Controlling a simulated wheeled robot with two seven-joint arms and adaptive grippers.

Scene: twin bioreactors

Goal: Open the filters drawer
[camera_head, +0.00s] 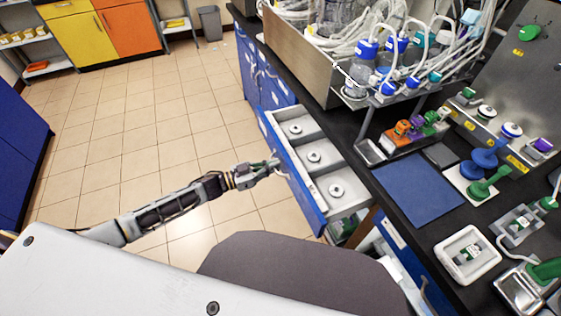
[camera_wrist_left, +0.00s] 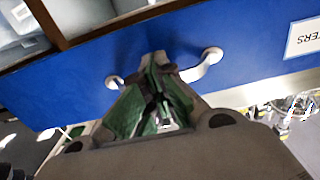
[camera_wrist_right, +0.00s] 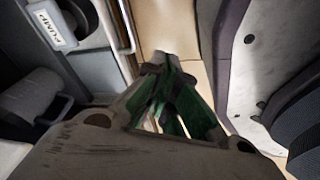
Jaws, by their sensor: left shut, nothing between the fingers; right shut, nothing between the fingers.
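The filters drawer (camera_head: 320,206) stands pulled out from the blue cabinet under the bench. Its grey tray shows compartments holding round metal-like discs. In the left wrist view its blue front (camera_wrist_left: 250,40) carries a white label (camera_wrist_left: 303,38) ending in "TERS" and a pale handle (camera_wrist_left: 205,63). My left gripper (camera_head: 275,163) is at that handle; its fingertips (camera_wrist_left: 157,62) are closed and cover the handle's middle. I cannot tell whether they are hooked behind it. My right gripper (camera_wrist_right: 167,65) is shut and empty, seen only in the right wrist view, away from the drawer.
The dark bench top (camera_head: 345,130) holds a blue mat (camera_head: 417,192), a white tray (camera_head: 468,255) and a steel rack of tubed bottles. Another blue drawer front (camera_head: 400,245) is nearer me. The tiled floor (camera_head: 150,130) left of the drawer is clear. A "PUMP" label (camera_wrist_right: 52,30) shows beside my right gripper.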

